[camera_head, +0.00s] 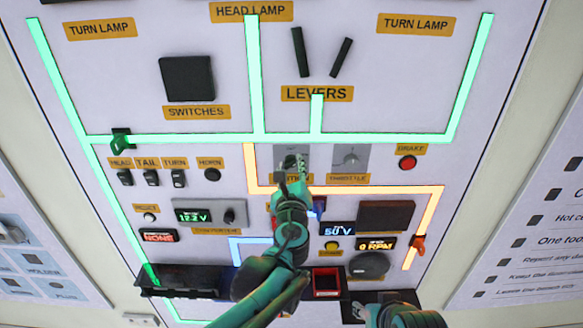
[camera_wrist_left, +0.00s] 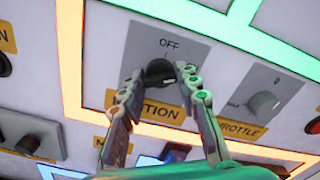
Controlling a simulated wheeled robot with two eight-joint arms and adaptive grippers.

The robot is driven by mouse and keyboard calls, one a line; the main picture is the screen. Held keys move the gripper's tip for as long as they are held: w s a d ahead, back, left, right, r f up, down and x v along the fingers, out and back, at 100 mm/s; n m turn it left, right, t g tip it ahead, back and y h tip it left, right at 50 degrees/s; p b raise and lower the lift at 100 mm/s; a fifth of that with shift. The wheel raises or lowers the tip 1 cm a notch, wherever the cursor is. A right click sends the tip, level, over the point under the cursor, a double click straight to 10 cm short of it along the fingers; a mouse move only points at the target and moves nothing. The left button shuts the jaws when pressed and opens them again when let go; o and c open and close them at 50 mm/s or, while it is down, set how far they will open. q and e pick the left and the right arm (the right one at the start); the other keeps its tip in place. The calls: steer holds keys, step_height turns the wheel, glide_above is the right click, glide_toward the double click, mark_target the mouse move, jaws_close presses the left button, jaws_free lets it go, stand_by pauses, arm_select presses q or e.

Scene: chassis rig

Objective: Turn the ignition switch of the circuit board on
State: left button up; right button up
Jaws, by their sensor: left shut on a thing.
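The ignition switch is a dark round knob (camera_wrist_left: 160,73) on a grey plate marked OFF, seen in the left wrist view. The knob's pointer mark is hard to read. The circuit board (camera_head: 205,120) is a white upright panel with glowing green, orange and blue lines. My right gripper (camera_head: 390,312) is at the bottom edge, partly cut off.
The throttle knob (camera_head: 350,159) is just right of the ignition plate. Several small switches (camera_head: 151,177) are at left. A dark tray (camera_head: 190,277) juts out below.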

stand_by(0.4)
arm_select(q)
steer(key=o, duration=1.1)
steer(key=s, duration=1.2)
